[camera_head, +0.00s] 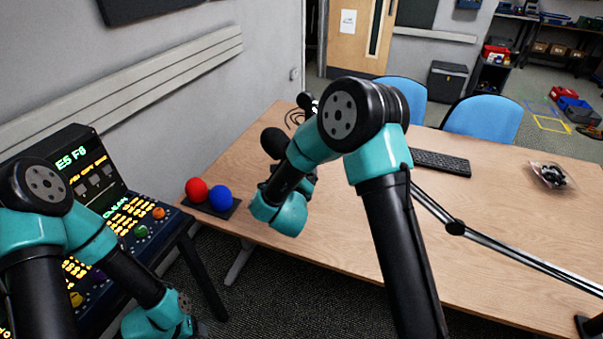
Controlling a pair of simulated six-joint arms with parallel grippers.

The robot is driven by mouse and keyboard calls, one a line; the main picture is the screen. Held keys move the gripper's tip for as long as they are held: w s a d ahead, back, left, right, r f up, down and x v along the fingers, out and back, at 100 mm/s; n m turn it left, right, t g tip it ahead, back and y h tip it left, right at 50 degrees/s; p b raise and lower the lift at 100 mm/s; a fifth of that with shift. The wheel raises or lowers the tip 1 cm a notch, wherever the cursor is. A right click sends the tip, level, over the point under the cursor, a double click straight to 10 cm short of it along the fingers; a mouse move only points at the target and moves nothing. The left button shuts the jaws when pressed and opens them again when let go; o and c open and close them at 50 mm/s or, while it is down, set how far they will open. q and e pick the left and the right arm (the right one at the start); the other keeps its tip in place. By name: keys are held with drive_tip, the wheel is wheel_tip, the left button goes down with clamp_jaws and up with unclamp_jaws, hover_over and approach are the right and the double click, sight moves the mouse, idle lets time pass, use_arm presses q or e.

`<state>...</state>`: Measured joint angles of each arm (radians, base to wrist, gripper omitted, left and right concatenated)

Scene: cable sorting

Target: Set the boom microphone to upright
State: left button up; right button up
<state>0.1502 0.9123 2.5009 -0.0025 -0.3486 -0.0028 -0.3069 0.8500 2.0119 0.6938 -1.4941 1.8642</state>
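The boom microphone's thin metal boom (520,258) runs from a dark base (590,326) at the table's right front edge, through a black joint (455,228), up and left behind my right arm. A round black head (274,142), which looks like the microphone, shows just left of my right forearm. The link between boom and head is hidden, so I cannot tell the head's tilt. My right arm reaches over the table with its teal wrist near the head; its fingers are hidden. My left arm is low at the left, its fingers out of view.
A red ball (197,189) and a blue ball (221,197) sit on a dark pad (232,212) at the table's left edge. A lit control console (85,165) stands left. A keyboard (441,162) lies at the back. The table's right middle is mostly clear.

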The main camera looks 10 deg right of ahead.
drive_tip(key=shift+w+d, duration=0.15)
drive_tip(key=shift+w, duration=0.15)
drive_tip(key=shift+c, duration=0.3)
drive_tip(key=c, duration=1.2)
